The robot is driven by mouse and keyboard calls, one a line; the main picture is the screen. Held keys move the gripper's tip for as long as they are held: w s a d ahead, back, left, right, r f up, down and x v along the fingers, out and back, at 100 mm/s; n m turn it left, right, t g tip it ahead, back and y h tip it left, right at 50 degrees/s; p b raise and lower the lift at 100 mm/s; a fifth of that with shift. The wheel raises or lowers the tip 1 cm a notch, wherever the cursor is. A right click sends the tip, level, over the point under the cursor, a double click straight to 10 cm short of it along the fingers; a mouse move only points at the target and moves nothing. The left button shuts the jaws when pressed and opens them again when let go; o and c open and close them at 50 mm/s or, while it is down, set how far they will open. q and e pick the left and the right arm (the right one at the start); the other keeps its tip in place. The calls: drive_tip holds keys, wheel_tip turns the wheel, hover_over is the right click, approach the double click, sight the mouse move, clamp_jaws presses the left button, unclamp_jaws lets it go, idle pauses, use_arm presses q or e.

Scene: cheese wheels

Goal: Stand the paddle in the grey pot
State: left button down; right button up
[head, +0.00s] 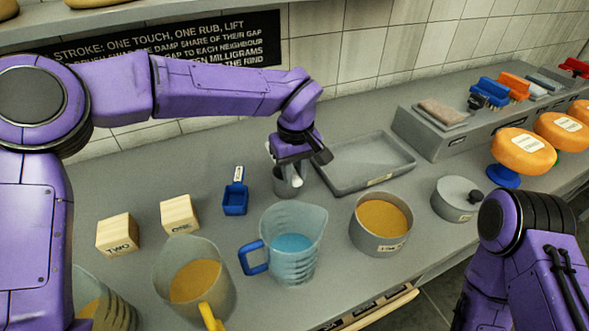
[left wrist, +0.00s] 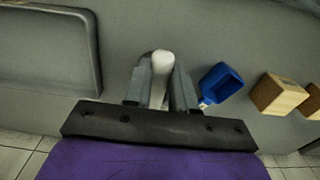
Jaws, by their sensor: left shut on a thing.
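My left gripper (head: 290,170) points down over the grey pot (head: 287,188) at the back middle of the counter. It is shut on the paddle, whose pale rounded end (left wrist: 160,68) shows between the fingers in the left wrist view. In the head view a white part of the paddle (head: 296,181) shows just below the jaws, against the pot. The gripper hides much of the pot's mouth, so I cannot tell how far the paddle is inside it. My right gripper is out of view.
A grey tray (head: 340,184) lies just right of the pot. A blue scoop (head: 236,200) and wooden blocks (head: 180,213) stand to the left. A blue-handled jug (head: 292,245), a pan of orange contents (head: 381,240) and a yellow-handled jug (head: 195,285) stand in front.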

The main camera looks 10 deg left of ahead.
use_arm(q)
drive_tip(key=shift+f, duration=0.6)
drive_tip(key=c, duration=0.9)
unclamp_jaws()
drive_tip(key=shift+c, duration=0.2)
wheel_tip(320, 180, up, 13)
drive_tip(key=shift+s+d+r, duration=0.15)
drive_tip(key=shift+s, duration=0.05)
